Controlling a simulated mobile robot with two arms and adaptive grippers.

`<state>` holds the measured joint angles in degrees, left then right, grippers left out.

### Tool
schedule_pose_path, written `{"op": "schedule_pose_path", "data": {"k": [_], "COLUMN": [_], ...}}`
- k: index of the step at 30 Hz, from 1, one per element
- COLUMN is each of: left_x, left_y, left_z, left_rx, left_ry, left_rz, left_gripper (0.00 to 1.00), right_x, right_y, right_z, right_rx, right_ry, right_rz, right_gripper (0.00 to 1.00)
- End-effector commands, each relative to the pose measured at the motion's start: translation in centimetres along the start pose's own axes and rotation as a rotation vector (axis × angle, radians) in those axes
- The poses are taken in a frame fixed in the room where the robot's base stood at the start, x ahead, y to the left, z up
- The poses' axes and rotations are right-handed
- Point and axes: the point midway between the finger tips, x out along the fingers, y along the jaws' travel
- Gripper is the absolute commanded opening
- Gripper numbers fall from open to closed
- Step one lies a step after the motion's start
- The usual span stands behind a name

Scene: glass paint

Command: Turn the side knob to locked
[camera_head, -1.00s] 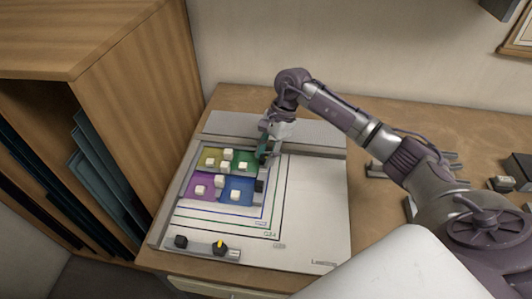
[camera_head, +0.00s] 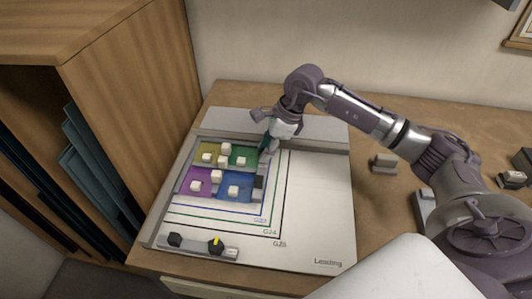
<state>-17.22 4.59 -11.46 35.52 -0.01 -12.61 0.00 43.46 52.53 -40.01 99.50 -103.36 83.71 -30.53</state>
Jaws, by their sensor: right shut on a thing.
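The coloured glass panel (camera_head: 209,173), in yellow, green, purple and blue panes with small white blocks on it, lies on the white board (camera_head: 316,215). My right gripper (camera_head: 266,152) points down at the panel's upper right edge, beside the green pane. It is shut on the side knob there, which its fingers mostly hide. Which way that knob points cannot be seen. A second dark piece (camera_head: 258,182) sits lower on the same edge, apart from the gripper. My left gripper is not in view.
A front bar carries a black knob (camera_head: 175,239) and a black knob with a yellow pointer (camera_head: 216,245). A wooden shelf (camera_head: 125,100) rises close on the left. Grey blocks (camera_head: 384,164) lie on the table at right. The board's right part is clear.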

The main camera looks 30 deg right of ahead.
Motion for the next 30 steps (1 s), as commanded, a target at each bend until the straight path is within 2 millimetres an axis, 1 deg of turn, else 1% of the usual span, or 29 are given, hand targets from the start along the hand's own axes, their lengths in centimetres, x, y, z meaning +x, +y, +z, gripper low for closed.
{"op": "schedule_pose_path", "data": {"k": [1, 18, 24, 30], "left_x": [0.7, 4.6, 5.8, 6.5], "left_y": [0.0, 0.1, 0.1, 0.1], "left_z": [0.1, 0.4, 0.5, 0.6], "left_rx": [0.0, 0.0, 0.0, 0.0], "left_ry": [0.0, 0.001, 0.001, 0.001], "left_rz": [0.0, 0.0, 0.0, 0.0], "left_gripper": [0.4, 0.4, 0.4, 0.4], "right_x": [0.2, 0.2, 0.2, 0.1], "right_y": [0.0, 0.2, 0.3, 0.3], "right_z": [-0.1, 0.0, 0.1, 0.2], "right_rx": [0.037, 0.533, 0.686, 0.802], "right_ry": [-0.001, -0.003, -0.003, -0.003], "right_rz": [-0.021, -0.227, -0.289, -0.335], "right_gripper": [0.0, 0.0, 0.0, 0.0]}}
